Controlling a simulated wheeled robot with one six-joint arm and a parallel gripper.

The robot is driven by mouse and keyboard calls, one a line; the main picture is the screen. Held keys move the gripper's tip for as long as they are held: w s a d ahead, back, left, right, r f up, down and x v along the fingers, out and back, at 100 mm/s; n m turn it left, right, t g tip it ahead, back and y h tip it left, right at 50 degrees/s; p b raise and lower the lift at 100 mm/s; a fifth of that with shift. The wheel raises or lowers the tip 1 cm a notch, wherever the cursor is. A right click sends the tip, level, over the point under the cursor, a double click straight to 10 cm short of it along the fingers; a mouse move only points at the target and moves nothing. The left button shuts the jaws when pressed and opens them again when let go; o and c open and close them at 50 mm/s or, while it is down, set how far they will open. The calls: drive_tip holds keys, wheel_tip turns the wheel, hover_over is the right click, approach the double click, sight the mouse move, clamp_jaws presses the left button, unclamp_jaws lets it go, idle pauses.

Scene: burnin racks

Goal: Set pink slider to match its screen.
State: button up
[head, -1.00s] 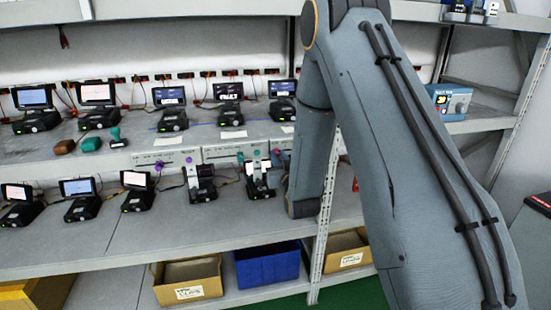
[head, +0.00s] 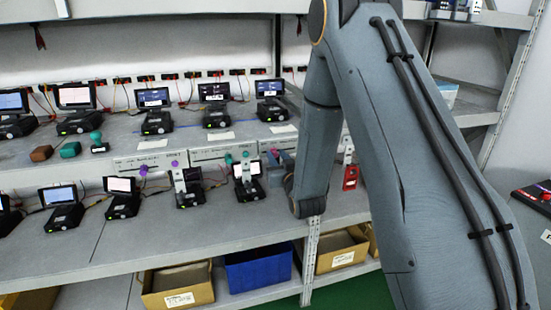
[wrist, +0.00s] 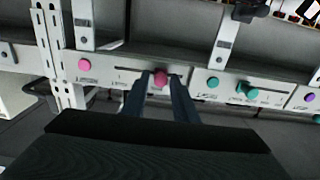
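In the wrist view my gripper (wrist: 160,82) points at the front panel of a shelf. Its two dark fingers stand on either side of the pink slider knob (wrist: 160,78), with what looks like a narrow gap; whether they touch it is hard to tell. The knob sits on a dark horizontal slot (wrist: 122,69), near the slot's right end. A round pink knob (wrist: 84,65) is fixed left of the slot. In the head view my arm hides the gripper and much of the pink panel. A small screen (head: 270,87) stands above that area; its reading is too small to tell.
Teal (wrist: 252,93) and purple (wrist: 309,97) knobs sit right of the pink slider. Metal brackets (wrist: 224,42) rise near the panel. Devices with screens line both shelves in the head view. A blue bin (head: 258,268) and cardboard boxes (head: 178,286) are underneath.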

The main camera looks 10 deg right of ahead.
drive_tip(key=shift+o, duration=0.6)
drive_tip(key=shift+d, duration=0.1)
drive_tip(key=s+b, duration=0.2)
drive_tip(key=s, duration=0.5)
drive_tip(key=shift+s+d+b, duration=0.3)
drive_tip(key=shift+s, duration=0.1)
drive_tip(key=s+f+g+h, duration=0.2)
drive_tip(key=s+f+g, duration=0.5)
drive_tip(key=s+g, duration=0.35)
drive_tip(key=s+m+g, duration=0.1)
drive_tip(key=s+g, duration=0.5)
drive_tip(key=s, duration=1.1)
drive_tip(key=shift+s+d+r, duration=0.15)
drive_tip(key=shift+d+r, duration=0.1)
drive_tip(key=shift+r, duration=0.2)
